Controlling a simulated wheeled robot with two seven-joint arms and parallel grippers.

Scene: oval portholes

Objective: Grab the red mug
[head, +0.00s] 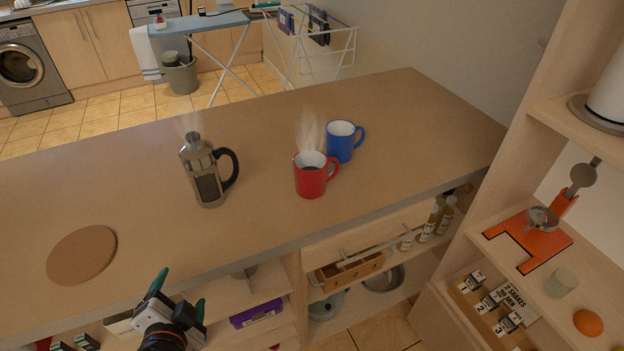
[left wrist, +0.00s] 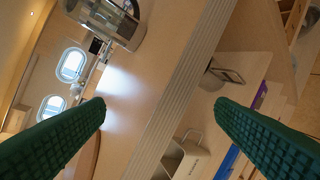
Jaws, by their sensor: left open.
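The red mug (head: 310,176) stands upright on the wooden counter (head: 260,130), with dark liquid inside, steam above it and its handle to the right. A blue mug (head: 340,143) stands just behind it to the right. My left gripper (head: 178,290) is open and empty in front of the counter's front edge, low and to the left of the red mug. In the left wrist view its green fingers (left wrist: 160,115) are spread wide with nothing between them. The red mug does not show in the left wrist view. My right gripper is not in view.
A French press (head: 205,172), steaming, stands left of the red mug. A round brown board (head: 82,256) lies at the counter's left. Open shelves with a purple box (head: 257,313) and bottles sit below the front edge. A shelf unit with an orange stand (head: 530,240) is at right.

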